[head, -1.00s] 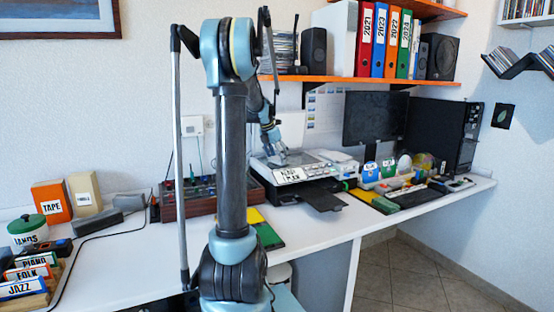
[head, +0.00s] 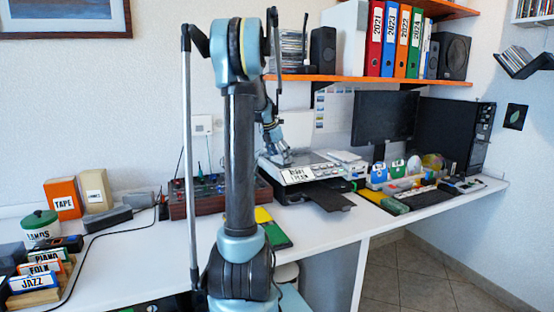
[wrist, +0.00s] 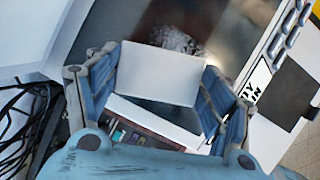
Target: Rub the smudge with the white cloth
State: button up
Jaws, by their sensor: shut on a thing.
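The white cloth (wrist: 160,73) is held flat between the two blue fingers of my gripper (wrist: 158,88) in the wrist view. The smudge (wrist: 176,39) is a pale, speckled patch on the dark glass (wrist: 228,28) of a scanner or printer, just beyond the cloth's far edge. The cloth may cover part of it. I cannot tell whether the cloth touches the glass. In the head view my gripper (head: 284,157) is low over the printer (head: 307,170), and cloth and smudge are too small to make out.
A raised white lid (wrist: 22,35) stands at the left in the wrist view, with black cables (wrist: 22,120) below it. A red-sided mixer (head: 220,200) sits left of the printer. An orange shelf (head: 370,80) runs above the desk. Several small items crowd the desk's right.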

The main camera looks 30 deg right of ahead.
aim_at(300, 159)
jog(key=shift+s+d+f, duration=0.1)
jog(key=shift+s+d, duration=0.05)
jog(key=shift+d, duration=1.35)
jog(key=shift+s+d, duration=0.15)
jog(key=shift+d, duration=3.2)
jog(key=shift+w+a+f, duration=0.1)
jog(key=shift+a, duration=1.7)
jog(key=shift+w+a, duration=0.1)
jog(key=shift+a, duration=1.65)
jog(key=shift+c, duration=0.3)
jog(key=shift+w+a, duration=0.1)
jog(key=shift+a, duration=1.45)
jog(key=shift+c, duration=0.2)
jog(key=shift+r, duration=3.1)
